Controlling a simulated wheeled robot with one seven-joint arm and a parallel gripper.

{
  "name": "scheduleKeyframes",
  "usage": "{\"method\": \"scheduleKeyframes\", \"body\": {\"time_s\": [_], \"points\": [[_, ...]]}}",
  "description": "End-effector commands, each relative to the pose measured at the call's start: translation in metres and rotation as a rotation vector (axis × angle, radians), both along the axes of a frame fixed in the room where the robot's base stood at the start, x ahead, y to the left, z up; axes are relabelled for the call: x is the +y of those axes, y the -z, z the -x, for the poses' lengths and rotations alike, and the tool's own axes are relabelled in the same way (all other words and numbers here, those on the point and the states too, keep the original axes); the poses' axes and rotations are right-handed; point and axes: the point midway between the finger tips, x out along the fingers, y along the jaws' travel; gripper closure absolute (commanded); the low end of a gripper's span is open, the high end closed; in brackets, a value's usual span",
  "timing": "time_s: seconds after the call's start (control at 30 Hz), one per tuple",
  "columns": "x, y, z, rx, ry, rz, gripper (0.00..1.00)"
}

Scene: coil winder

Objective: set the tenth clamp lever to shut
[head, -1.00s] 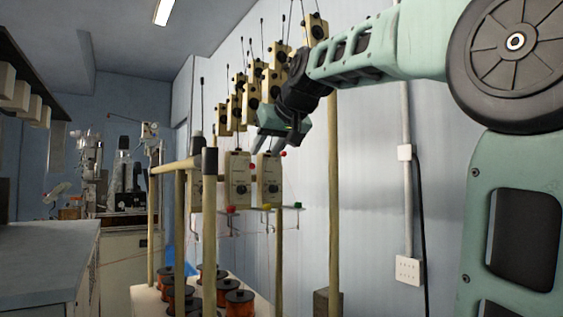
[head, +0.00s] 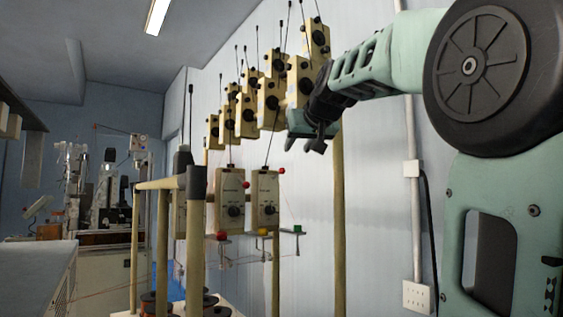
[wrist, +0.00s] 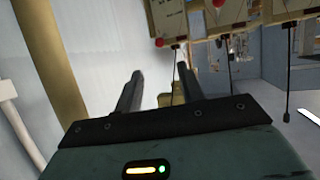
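Two lower cream tensioner boxes (head: 235,205) hang by the wall, each with a dark knob. A red-ball lever (head: 284,183) sticks out from the right box; another red ball (head: 246,184) shows beside the left box. I cannot tell which lever is the tenth. My gripper (head: 306,145) is above and right of these boxes, in front of the upper row, touching no lever that I can see. In the wrist view its two fingers (wrist: 158,88) are apart with nothing between them. Boxes with red balls (wrist: 218,4) show beyond them at the top right.
An upper row of cream boxes (head: 272,100) with thin black-tipped rods climbs towards the right. Posts (head: 195,240) stand in front at the left, and a tall post (head: 339,215) stands below my arm. Copper spools (head: 150,303) sit low.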

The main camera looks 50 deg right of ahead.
Motion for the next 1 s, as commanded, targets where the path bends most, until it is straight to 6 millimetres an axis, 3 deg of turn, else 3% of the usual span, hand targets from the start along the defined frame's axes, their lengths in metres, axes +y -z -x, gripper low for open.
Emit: {"method": "scheduleKeyframes", "body": {"time_s": [0.03,0.67,1.0], "points": [[0.0,-0.007,-0.003,0.002,-0.005,-0.002,0.61],[-0.013,0.004,-0.022,0.002,0.002,-0.003,0.61],[-0.045,0.035,-0.078,0.003,0.0,-0.005,0.61]]}}
